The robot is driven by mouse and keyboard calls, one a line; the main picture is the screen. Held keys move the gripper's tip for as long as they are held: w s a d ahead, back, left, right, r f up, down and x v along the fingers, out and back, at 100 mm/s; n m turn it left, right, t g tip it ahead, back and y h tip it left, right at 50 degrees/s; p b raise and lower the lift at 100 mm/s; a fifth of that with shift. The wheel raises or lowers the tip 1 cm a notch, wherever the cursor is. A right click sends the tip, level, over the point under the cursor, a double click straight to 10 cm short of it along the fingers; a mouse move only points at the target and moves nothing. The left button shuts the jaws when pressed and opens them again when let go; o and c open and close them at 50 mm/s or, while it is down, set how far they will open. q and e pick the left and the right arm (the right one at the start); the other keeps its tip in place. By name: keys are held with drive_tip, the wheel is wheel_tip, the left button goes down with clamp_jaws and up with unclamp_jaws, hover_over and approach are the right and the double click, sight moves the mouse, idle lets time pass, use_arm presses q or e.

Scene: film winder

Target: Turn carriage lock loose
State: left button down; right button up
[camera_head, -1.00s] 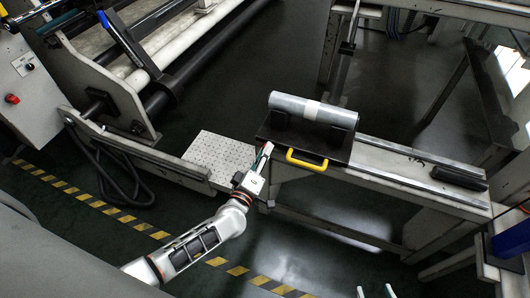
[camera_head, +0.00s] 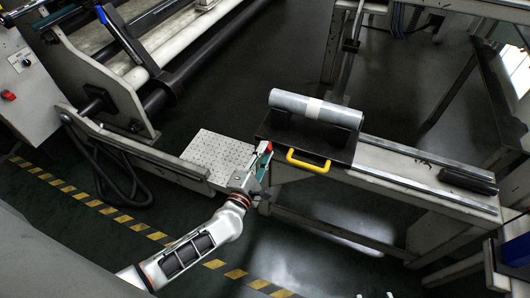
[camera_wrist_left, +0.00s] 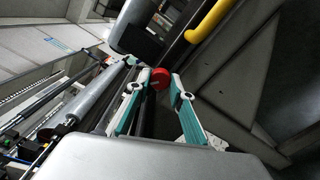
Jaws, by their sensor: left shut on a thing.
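The carriage lock appears as a red knob (camera_head: 269,147) at the left front corner of the dark carriage (camera_head: 337,151), near its yellow handle (camera_head: 308,161). My left gripper (camera_head: 264,158) is at the knob. In the left wrist view the red knob (camera_wrist_left: 160,78) sits between my left fingertips (camera_wrist_left: 161,84), which are shut on it. The fingers hide part of the knob. The carriage bears a film roll (camera_head: 316,108). Two pale tips of my right gripper (camera_head: 375,295) show apart at the bottom edge of the head view, far from the knob.
The carriage sits on a long grey rail bench (camera_head: 405,172) with a black block (camera_head: 468,181) toward its right end. A perforated plate (camera_head: 218,157) lies left of the gripper. A large roller machine (camera_head: 120,80) stands at upper left. The floor in front is open.

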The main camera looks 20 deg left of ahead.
use_arm(q)
drive_tip(key=shift+f+n, duration=0.15)
drive_tip(key=shift+n, duration=0.85)
use_arm(e)
drive_tip(key=shift+w+a+r, duration=0.1)
drive_tip(key=shift+w, duration=0.2)
use_arm(q)
drive_tip(key=c, duration=1.8)
unclamp_jaws()
